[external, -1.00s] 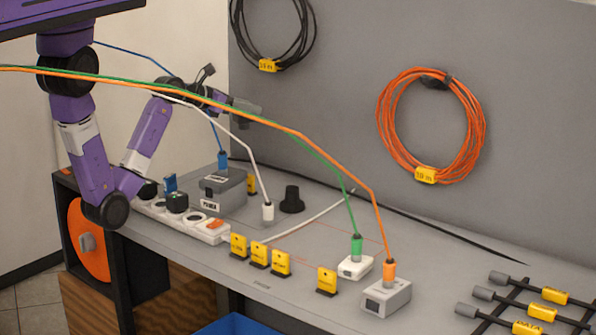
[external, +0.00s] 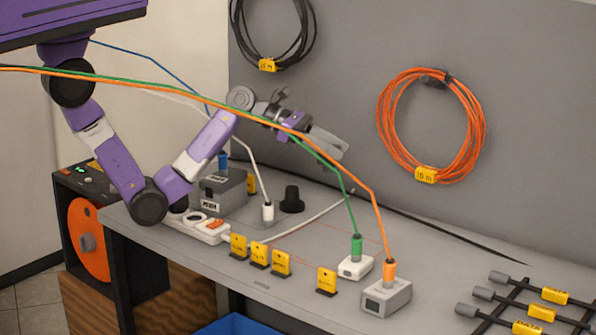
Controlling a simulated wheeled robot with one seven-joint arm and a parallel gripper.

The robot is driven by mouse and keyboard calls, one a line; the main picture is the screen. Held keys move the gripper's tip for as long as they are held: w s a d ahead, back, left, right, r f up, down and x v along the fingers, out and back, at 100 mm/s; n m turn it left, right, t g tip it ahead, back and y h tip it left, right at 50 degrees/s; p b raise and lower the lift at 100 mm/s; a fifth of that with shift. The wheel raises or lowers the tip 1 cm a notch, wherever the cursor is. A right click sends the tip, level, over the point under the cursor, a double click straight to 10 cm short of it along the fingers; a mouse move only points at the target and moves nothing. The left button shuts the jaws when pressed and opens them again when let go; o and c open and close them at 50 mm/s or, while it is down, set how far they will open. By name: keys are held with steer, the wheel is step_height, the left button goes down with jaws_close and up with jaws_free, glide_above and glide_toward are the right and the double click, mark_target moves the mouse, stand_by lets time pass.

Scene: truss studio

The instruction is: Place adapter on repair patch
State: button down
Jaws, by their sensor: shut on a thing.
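My gripper (external: 335,148) is above the back of the bench, right of the black knob-like stand, behind the green and orange cables. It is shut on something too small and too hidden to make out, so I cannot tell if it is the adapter. A white box (external: 350,270) with a green plug and a grey box (external: 388,300) with an orange plug sit on the bench. Thin red lines (external: 318,226) mark the bench top behind the yellow tags; I cannot tell if they bound the repair patch.
Green and orange cables (external: 200,92) cross in front of my arm. A white power strip (external: 197,228), a dark grey box (external: 222,190), a black stand (external: 291,199) and several yellow tags (external: 281,263) occupy the bench (external: 440,290). A rack with grey-ended tools (external: 540,310) is at right.

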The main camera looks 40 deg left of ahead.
step_height(320, 180, down, 19)
steer(key=shift+r+b, duration=0.1)
steer(key=shift+b, duration=0.55)
steer(key=c, duration=0.9)
jaws_free()
steer(key=shift+f, duration=0.2)
steer(key=shift+o, duration=0.2)
steer(key=shift+r, duration=0.15)
steer(key=v, duration=1.2)
steer(key=shift+s, duration=0.1)
